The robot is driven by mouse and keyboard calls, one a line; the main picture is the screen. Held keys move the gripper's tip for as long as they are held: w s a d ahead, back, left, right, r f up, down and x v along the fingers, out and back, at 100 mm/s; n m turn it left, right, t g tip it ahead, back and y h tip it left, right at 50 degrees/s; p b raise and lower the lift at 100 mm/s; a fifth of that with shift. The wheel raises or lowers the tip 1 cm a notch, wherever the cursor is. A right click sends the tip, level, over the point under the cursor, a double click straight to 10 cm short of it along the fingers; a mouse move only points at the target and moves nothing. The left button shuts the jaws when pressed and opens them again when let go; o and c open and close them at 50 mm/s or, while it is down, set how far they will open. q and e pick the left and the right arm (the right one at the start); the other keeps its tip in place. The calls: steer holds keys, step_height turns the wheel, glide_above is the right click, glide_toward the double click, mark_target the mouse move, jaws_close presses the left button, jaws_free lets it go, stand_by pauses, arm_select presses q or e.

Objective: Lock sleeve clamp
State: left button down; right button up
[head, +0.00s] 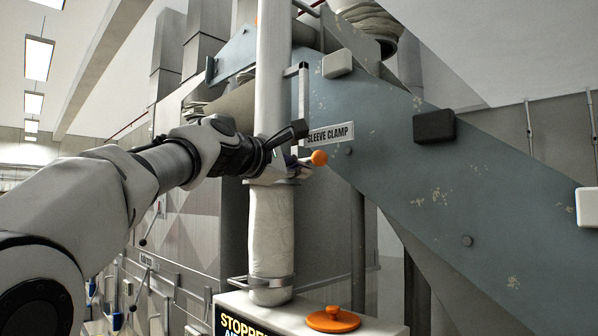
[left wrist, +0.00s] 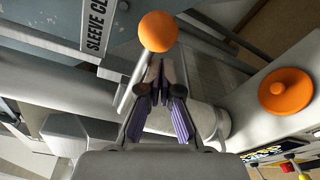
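The sleeve clamp's orange ball knob (head: 319,157) is beside the upright pipe, just below the "SLEEVE CLAMP" label (head: 330,134). The pale cloth sleeve (head: 270,230) hangs below the clamp. My left gripper (head: 291,160) is at the clamp, with its tips close to the knob's left side. In the left wrist view the knob (left wrist: 158,31) is just beyond the fingertips (left wrist: 162,70). A pale lever (left wrist: 133,85) runs from the knob behind the left finger. The fingertips are close together with a narrow gap; a grip on the lever is not clear. My right gripper is not in view.
A sloping blue-grey panel (head: 420,180) with a black block (head: 434,126) fills the right. Below the sleeve is a pale box (head: 375,327) with an orange cap (head: 333,319). A thin upright bar (head: 303,95) stands close above my gripper.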

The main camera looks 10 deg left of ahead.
arm_select(q)
steer(key=shift+s+a+r, duration=0.1)
steer(key=shift+s+r, duration=0.05)
steer(key=shift+r, duration=0.4)
step_height(320, 180, down, 5)
steer(key=b, duration=0.3)
steer(key=a+b+v, duration=0.1)
steer(key=b+v, duration=0.2)
steer(key=v, duration=0.5)
steer(key=shift+r+b, duration=0.4)
steer(key=shift+r, duration=0.05)
steer(key=shift+a, duration=0.25)
